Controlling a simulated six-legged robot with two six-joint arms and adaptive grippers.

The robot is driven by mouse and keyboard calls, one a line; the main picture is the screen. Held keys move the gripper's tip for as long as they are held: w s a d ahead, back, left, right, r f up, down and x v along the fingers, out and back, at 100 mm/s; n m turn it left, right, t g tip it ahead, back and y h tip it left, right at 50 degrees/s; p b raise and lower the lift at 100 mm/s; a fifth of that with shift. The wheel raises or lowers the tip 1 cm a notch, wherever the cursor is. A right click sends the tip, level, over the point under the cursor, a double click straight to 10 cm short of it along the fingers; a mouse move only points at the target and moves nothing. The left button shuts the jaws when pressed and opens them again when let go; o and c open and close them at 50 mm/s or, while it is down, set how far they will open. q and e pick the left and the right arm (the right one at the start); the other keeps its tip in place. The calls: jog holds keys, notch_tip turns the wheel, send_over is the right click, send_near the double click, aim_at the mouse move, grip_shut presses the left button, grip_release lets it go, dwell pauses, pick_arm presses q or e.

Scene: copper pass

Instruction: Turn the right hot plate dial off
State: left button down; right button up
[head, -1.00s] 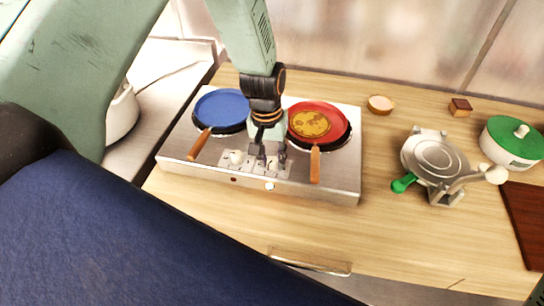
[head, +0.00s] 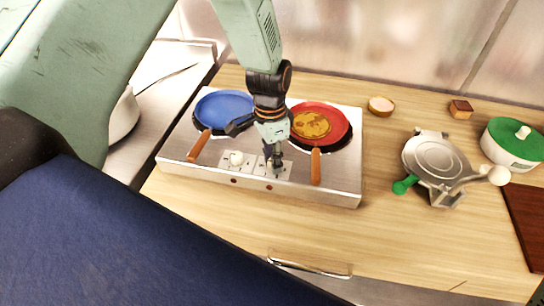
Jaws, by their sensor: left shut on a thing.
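The two-burner hot plate (head: 340,180) stands on the wooden counter. Its left dial (head: 236,158) is a white knob on the front panel. My left gripper (head: 276,167) reaches down to the panel's right half and is shut on the right dial, which its fingers mostly hide. I cannot read the dial's pointer. Two small indicator lights on the front face, the left one (head: 234,181) and the right one (head: 269,188), both look dark red. My right gripper is not in view.
A blue pan (head: 222,108) sits on the left burner and a red pan (head: 335,115) with a pancake on the right, their handles pointing forward. A waffle iron (head: 434,160), a green-lidded pot (head: 512,145) and small items stand to the right. The counter's front is clear.

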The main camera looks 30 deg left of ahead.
pick_arm(q)
jog(key=shift+w+r+m, duration=0.1)
jog(key=shift+w+m, duration=0.15)
jog(key=shift+m, duration=0.75)
jog(key=c, duration=1.4)
grip_release()
jog(key=o, duration=0.4)
jog(key=shift+s, duration=0.1)
jog(key=r, duration=1.2)
jog(key=shift+w+a, duration=0.25)
jog(key=shift+w, duration=0.05)
jog(key=shift+s+f, duration=0.1)
jog(key=shift+f, duration=0.05)
